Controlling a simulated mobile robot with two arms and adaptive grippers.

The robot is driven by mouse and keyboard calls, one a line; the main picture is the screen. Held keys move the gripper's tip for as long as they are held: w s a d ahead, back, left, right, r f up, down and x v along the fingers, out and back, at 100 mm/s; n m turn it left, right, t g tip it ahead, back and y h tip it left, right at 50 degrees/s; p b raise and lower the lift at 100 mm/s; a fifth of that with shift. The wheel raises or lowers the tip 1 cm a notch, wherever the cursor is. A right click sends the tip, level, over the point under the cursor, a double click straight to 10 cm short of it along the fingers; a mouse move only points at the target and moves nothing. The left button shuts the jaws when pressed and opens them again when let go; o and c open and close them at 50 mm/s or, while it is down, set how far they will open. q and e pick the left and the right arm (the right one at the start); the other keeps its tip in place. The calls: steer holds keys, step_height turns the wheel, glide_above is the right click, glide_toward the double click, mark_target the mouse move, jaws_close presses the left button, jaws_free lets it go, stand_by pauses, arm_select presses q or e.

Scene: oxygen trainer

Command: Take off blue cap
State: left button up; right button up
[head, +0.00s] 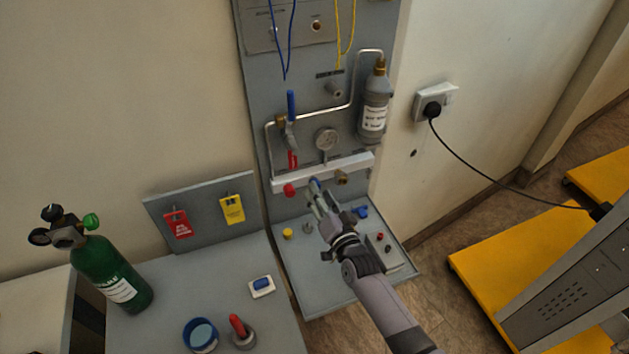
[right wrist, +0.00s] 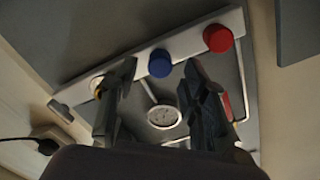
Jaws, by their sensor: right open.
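The blue cap (head: 314,183) sits on the white manifold bar (head: 345,170) of the grey panel, between a red cap (head: 289,190) and a brass fitting (head: 342,178). In the right wrist view the blue cap (right wrist: 160,63) shows between the two fingertips, with the red cap (right wrist: 218,38) to its right. My right gripper (head: 318,196) is open in front of the blue cap, with a gap at each side of it in the right wrist view. I cannot tell how far the fingers reach over it. My left gripper is not in view.
A pressure gauge (head: 326,139), a blue-handled valve (head: 291,107) and a grey bottle (head: 374,108) are on the panel above the bar. Small loose parts lie on the grey shelf (head: 325,284) below. A green cylinder (head: 112,272) stands at the left.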

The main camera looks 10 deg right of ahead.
steer(key=m+b, duration=0.1)
steer(key=m, duration=0.2)
steer(key=shift+m, duration=0.3)
steer(key=m+b, duration=0.1)
steer(key=m, duration=0.2)
steer(key=m+b, duration=0.2)
steer(key=m, duration=0.5)
stand_by(0.3)
